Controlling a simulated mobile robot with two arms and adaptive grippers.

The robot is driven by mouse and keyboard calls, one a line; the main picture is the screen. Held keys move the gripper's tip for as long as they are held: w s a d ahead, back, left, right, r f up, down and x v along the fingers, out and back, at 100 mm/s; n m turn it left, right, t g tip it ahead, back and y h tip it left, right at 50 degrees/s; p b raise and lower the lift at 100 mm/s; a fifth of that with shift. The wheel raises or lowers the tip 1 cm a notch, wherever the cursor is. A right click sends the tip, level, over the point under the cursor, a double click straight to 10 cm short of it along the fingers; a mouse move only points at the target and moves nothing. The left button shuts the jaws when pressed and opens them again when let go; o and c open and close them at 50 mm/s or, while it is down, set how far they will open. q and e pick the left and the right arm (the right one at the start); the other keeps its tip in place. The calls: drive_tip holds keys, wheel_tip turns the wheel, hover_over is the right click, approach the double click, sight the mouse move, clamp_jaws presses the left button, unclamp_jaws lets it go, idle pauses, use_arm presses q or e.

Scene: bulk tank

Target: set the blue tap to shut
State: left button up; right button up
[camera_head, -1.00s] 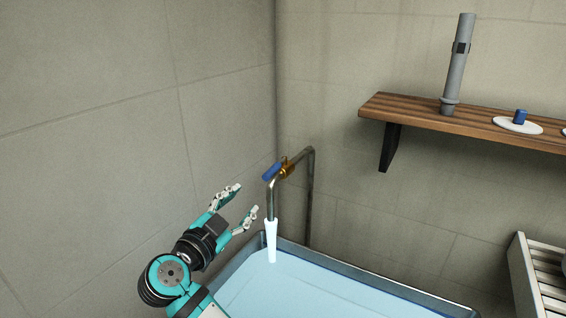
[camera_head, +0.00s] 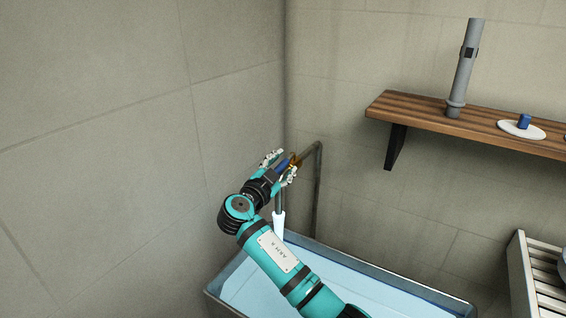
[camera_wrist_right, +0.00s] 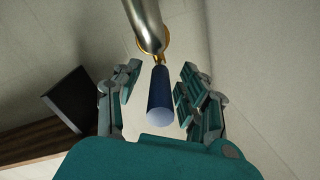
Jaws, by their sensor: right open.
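The blue tap handle (camera_head: 283,163) sits on a brass valve (camera_head: 294,160) of the metal pipe above the tank. In the right wrist view the blue handle (camera_wrist_right: 161,90) lies between the two fingers, with a visible gap on each side. My right gripper (camera_head: 279,168) is open around the handle, apparently not touching it. It also shows in the right wrist view (camera_wrist_right: 160,95). A white stream (camera_head: 279,226) comes down from the spout into the tank. The handle runs roughly in line with the upper pipe. My left gripper is not in view.
The tank (camera_head: 395,290) with pale blue liquid stands below my right arm. A wooden shelf (camera_head: 480,128) on the back wall holds a grey tube (camera_head: 464,70) and a white disc with a blue knob (camera_head: 522,128). A slatted rack (camera_head: 540,285) is at the right.

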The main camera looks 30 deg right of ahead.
drive_tip(key=shift+w+d, duration=0.1)
drive_tip(key=shift+d, duration=0.1)
clamp_jaws()
idle(0.4)
